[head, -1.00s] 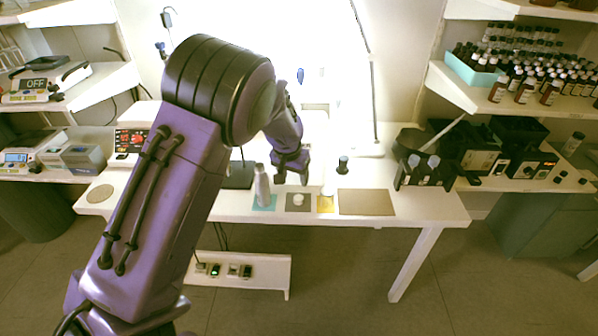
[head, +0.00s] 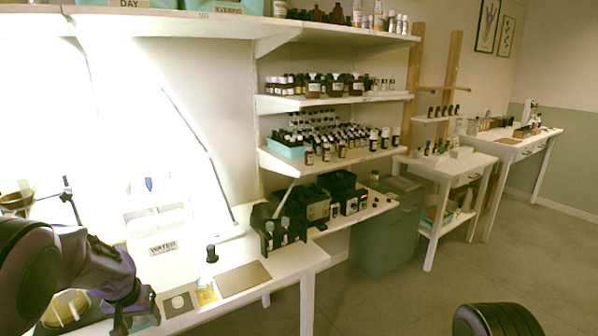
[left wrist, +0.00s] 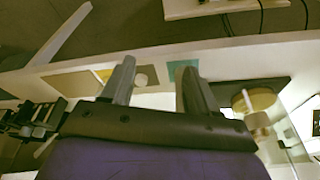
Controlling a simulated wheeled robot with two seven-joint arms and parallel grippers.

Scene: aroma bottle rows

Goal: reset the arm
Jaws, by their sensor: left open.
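My left arm comes in from the left edge of the head view, and its gripper (head: 136,312) is above the front left of the white work table (head: 285,262). In the left wrist view the left gripper (left wrist: 158,68) has its two fingers apart with nothing between them. My right gripper is not in view; a dark rounded part at the head view's bottom right looks like my right arm.
A grey mat (head: 171,308), a yellow mat (head: 207,297) and a brown mat (head: 242,279) lie along the table front. A dark-capped bottle (head: 211,254) stands behind them. Floor to the right is open.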

